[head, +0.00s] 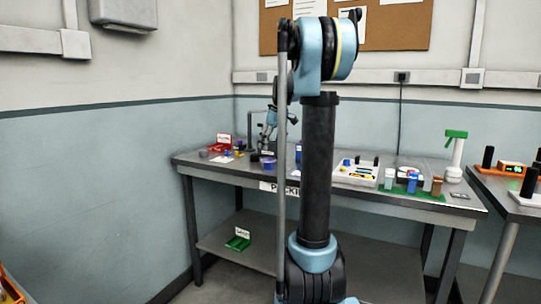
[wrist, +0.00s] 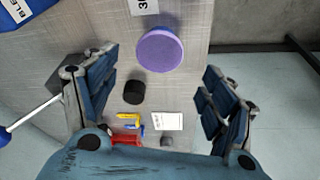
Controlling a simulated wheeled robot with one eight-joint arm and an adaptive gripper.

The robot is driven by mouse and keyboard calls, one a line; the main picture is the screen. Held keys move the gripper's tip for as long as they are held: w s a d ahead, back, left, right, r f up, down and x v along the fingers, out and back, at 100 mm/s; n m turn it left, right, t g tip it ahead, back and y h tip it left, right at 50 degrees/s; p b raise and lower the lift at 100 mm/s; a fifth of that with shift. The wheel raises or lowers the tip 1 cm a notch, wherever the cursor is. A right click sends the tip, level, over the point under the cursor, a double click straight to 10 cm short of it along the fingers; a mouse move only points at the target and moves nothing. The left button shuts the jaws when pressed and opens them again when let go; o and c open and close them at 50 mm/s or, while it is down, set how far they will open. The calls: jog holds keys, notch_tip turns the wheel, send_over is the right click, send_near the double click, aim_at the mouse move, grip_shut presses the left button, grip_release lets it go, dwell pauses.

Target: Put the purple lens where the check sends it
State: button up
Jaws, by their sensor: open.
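A round purple piece (wrist: 160,49) lies on the grey bench top in the wrist view, beside a white numbered label (wrist: 143,6). I cannot tell whether it is the purple lens or a purple dish.
A red tray (head: 220,148) with a sign stands at the bench's left end. A black cylinder (wrist: 134,92) and a white card (wrist: 167,121) lie below my gripper. A green tray (head: 238,243) sits on the lower shelf. A white device (head: 355,174) stands on the bench's right half.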

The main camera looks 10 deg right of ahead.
jog(key=v, duration=0.6)
jog(key=s+a+f+m, duration=0.2)
jog(key=s+f, duration=0.2)
jog(key=s, duration=0.8)
jog(key=s+f+m+h, duration=0.1)
jog(key=s+f+m, duration=0.3)
jog(key=s+f, duration=2.2)
jog(key=s, duration=0.3)
jog(key=shift+m+h, duration=0.4)
